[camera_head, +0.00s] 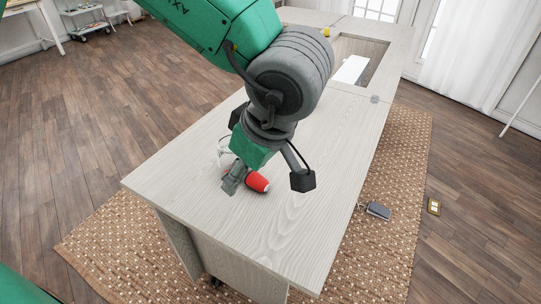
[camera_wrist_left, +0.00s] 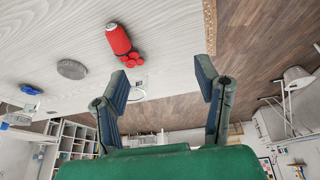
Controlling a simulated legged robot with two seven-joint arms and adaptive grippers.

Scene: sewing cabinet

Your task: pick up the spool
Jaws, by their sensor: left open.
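My right gripper is not in view.
A grey oval object (camera_wrist_left: 72,69) lies near the spool. At the far end are a recess with a white panel (camera_head: 350,70) and a small yellow object (camera_head: 326,31). The near cabinet top is clear.

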